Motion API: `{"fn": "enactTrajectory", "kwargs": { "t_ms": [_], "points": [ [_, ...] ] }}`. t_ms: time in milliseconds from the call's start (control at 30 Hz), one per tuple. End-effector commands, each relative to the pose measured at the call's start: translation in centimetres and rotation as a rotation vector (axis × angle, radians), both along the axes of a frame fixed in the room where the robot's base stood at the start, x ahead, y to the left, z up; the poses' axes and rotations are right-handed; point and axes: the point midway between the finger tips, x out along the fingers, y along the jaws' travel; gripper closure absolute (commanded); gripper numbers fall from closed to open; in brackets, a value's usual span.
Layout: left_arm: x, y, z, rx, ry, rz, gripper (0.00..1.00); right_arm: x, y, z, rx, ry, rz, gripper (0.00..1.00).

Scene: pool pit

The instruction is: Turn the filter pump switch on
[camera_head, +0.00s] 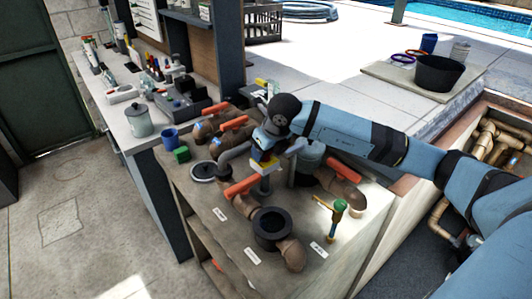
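My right arm reaches in from the right across the bench. Its gripper (264,160) hangs over the middle of the pipe-covered bench top (205,228), among the pipes. Whether its fingers are open or shut is too small to tell. I cannot tell whether this is the filter pump switch, and no other switch is clear. My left gripper is not in view.
Orange-handled valves (243,186) stand close around the gripper, with another orange handle (346,189) to the right. A black-rimmed pipe opening (272,226) and a brass tap (338,208) are in front. A blue mug (170,138) and green block (181,154) stand left. The floor at left is clear.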

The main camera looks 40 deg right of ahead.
Motion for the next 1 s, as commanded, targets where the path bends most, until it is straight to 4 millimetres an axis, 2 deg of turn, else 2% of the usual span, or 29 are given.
{"fn": "enactTrajectory", "kwargs": {
  "t_ms": [600, 633, 700, 733, 1000],
  "points": [
    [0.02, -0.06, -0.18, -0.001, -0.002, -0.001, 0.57, -0.01, -0.02, 0.02, 0.0, 0.001, -0.041, 0.71],
    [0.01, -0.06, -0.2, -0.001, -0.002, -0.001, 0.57, -0.01, -0.02, 0.02, 0.0, 0.001, -0.041, 0.42],
    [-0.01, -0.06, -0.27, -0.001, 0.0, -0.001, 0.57, 0.0, -0.02, 0.02, 0.0, 0.001, -0.041, 0.26],
    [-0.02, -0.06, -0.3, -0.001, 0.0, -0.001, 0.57, 0.0, -0.01, 0.01, 0.0, 0.001, -0.041, 0.21],
    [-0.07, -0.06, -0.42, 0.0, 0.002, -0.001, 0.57, -0.01, 0.0, 0.05, 0.0, 0.0, -0.04, 0.21]
  ]
}}
